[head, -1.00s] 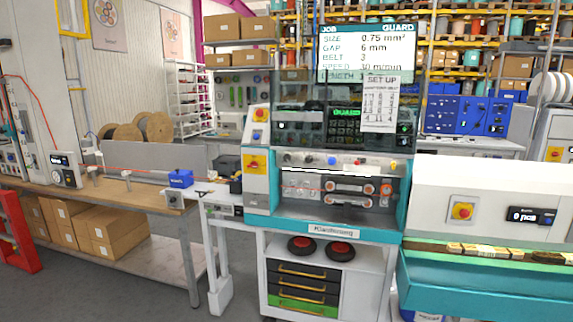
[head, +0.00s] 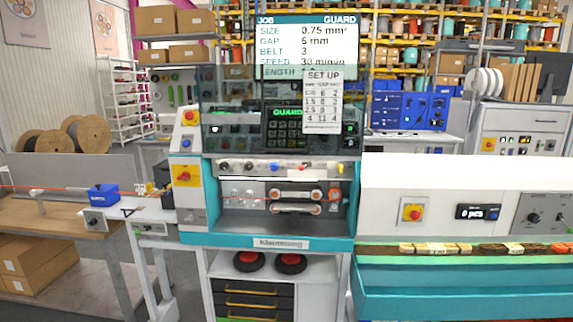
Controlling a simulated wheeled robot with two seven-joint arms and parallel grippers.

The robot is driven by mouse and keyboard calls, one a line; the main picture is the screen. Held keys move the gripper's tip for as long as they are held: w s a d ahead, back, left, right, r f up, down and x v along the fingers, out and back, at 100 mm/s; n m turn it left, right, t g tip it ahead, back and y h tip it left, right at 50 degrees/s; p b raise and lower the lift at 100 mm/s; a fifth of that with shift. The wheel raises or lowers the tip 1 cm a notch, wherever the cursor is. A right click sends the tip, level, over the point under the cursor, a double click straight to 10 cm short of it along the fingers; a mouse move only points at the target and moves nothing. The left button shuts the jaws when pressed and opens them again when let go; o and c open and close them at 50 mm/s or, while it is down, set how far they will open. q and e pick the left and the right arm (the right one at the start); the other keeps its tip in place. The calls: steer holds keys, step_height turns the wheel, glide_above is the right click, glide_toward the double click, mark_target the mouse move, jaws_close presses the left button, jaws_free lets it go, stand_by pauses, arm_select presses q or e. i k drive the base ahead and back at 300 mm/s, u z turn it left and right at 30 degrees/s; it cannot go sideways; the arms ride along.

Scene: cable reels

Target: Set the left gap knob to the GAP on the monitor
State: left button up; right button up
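The monitor (head: 307,45) stands above the cutting machine. Its GAP line reads 5 or 6 mm; the digit is too small to be sure. A set-up card (head: 322,101) with a table of numbers hangs over its lower right. The machine (head: 197,216) has a strip with several small knobs and buttons (head: 275,168) under its dark guard window. Below it is an opening with two belt units (head: 296,195) and round dials at the left. I cannot tell which knob is the left gap knob or read its setting. Neither of my grippers is in view.
A white machine with a red and yellow switch (head: 412,210) and a teal conveyor trough (head: 455,277) adjoins at the right. Grey floor shows at the lower left.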

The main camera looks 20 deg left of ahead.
mark_target(224, 166)
steer(key=z, duration=0.25)
steer(key=i, duration=1.55)
steer(key=u, duration=0.95)
